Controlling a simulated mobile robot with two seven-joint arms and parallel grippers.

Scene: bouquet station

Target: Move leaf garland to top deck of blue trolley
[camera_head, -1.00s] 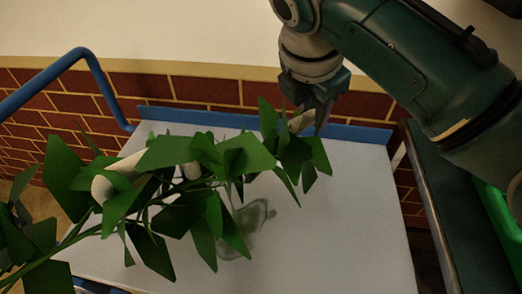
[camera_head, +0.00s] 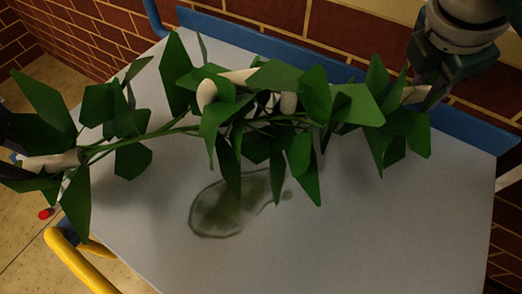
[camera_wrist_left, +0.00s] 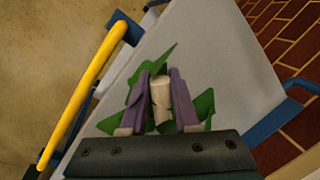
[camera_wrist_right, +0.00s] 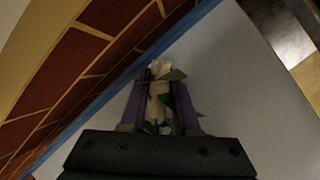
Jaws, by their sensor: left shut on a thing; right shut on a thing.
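The leaf garland (camera_head: 275,75), green leaves on a stem with pale end pieces, stretches across the head view over the pale top deck (camera_head: 340,240) of the blue trolley. It looks raised above the deck; the size of the gap is unclear. My right gripper (camera_head: 415,92) is shut on its right end, near the deck's far blue edge. The right wrist view shows the pale end between the fingers (camera_wrist_right: 160,85). My left gripper (camera_wrist_left: 160,88) is shut on the other pale end, which also shows in the left wrist view. In the head view it is mostly cut off at left.
A greenish dark-rimmed patch (camera_head: 235,205) marks the deck. A blue raised edge (camera_head: 240,35) runs along the far side by the brick wall (camera_head: 380,45). A yellow rail (camera_head: 75,260) stands at the near left. The front deck is otherwise clear.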

